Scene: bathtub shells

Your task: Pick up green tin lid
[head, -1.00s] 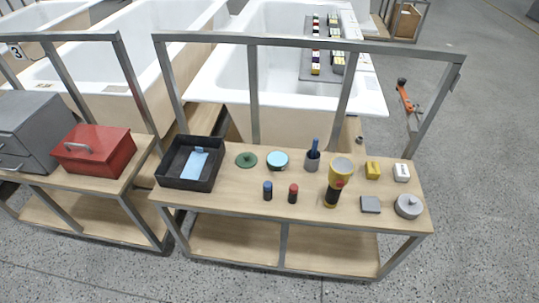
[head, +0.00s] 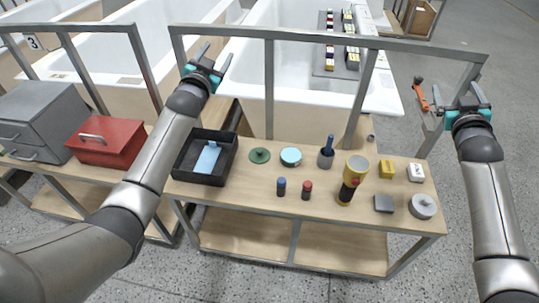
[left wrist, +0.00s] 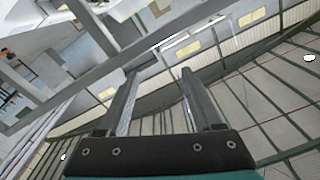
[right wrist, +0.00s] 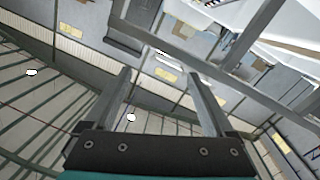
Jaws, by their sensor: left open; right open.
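The green tin lid (head: 260,155) lies flat on the wooden workbench (head: 262,190), between the black tray and a round teal-topped tin (head: 291,157). It has a small knob on top. My left gripper (head: 211,56) is raised above and behind the black tray, open and empty, well apart from the lid. It also shows open in the left wrist view (left wrist: 158,88). My right gripper (head: 468,97) is raised beyond the bench's right end, open and empty. It also shows open in the right wrist view (right wrist: 160,88). Neither wrist view shows the lid.
The black tray (head: 189,176) holds a light blue item.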

